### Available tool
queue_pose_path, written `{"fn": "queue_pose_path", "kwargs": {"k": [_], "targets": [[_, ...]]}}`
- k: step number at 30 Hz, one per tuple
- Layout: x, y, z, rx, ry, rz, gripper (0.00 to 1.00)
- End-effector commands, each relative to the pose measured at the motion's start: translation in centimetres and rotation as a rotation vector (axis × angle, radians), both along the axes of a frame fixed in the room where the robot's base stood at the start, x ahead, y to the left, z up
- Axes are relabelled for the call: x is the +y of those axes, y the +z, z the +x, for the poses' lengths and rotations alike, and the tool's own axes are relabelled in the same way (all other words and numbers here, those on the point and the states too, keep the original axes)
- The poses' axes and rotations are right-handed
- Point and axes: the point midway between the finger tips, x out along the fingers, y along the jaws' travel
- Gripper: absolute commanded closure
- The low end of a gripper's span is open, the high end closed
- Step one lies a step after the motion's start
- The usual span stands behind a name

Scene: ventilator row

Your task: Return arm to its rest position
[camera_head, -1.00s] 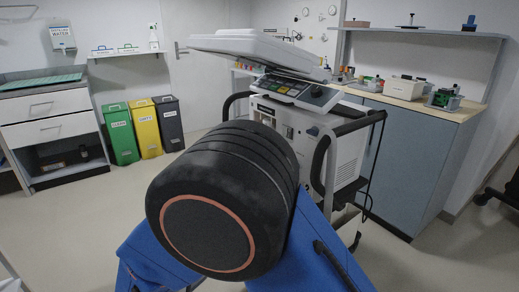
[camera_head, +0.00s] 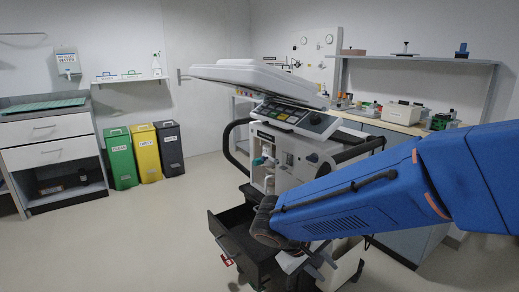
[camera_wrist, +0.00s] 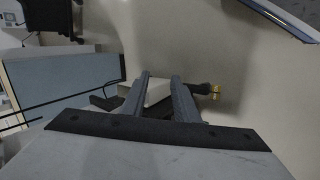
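My blue arm (camera_head: 370,195) reaches in from the right of the head view, in front of the ventilator cart. My gripper (camera_head: 318,266) is low by the cart, partly hidden behind my wrist. In the wrist view my gripper (camera_wrist: 160,82) has its two grey fingers apart. A pale block-like shape shows in the gap, seemingly beyond the fingers; I see no clear grip on it. The ventilator (camera_head: 290,150) stands on its cart with a control panel (camera_head: 295,117) and a tilted pale screen or lid (camera_head: 255,75) above.
A dark drawer (camera_head: 232,238) with a red tag stands open at the cart's lower left, close to my arm. A counter (camera_head: 400,125) with several devices is behind. Green (camera_head: 120,158), yellow (camera_head: 145,153) and dark (camera_head: 169,149) bins stand at left. The left floor is clear.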

Motion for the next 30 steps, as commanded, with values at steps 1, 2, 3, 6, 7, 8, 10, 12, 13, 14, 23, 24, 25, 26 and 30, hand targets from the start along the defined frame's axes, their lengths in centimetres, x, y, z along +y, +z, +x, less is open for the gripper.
{"fn": "queue_pose_path", "kwargs": {"k": [1,2,3,6,7,8,10,12,13,14,23,24,25,26,30], "targets": [[-1.4,0.5,-0.7,0.004,-0.028,0.036,0.72],[-2.1,0.7,-1.1,0.007,-0.041,0.057,0.72],[-2.9,1.0,-1.6,0.012,-0.055,0.086,0.72],[-4.8,1.6,-3.0,0.018,-0.092,0.159,0.72],[-5.3,1.7,-3.5,0.018,-0.103,0.181,0.72],[-5.8,1.9,-3.9,0.018,-0.113,0.202,0.72],[-6.8,2.3,-5.0,0.012,-0.135,0.254,0.72],[-7.8,2.7,-6.0,0.004,-0.154,0.304,0.72],[-8.2,2.8,-6.5,-0.001,-0.161,0.325,0.72],[-8.5,3.0,-6.9,-0.007,-0.169,0.346,0.72],[-10.9,4.5,-11.1,-0.108,-0.224,0.547,0.72],[-11.1,4.7,-11.6,-0.129,-0.227,0.57,0.72],[-11.2,4.9,-12.0,-0.143,-0.23,0.587,0.72],[-11.3,5.0,-12.4,-0.157,-0.233,0.603,0.72],[-11.6,5.5,-13.7,-0.222,-0.24,0.663,0.72]]}}
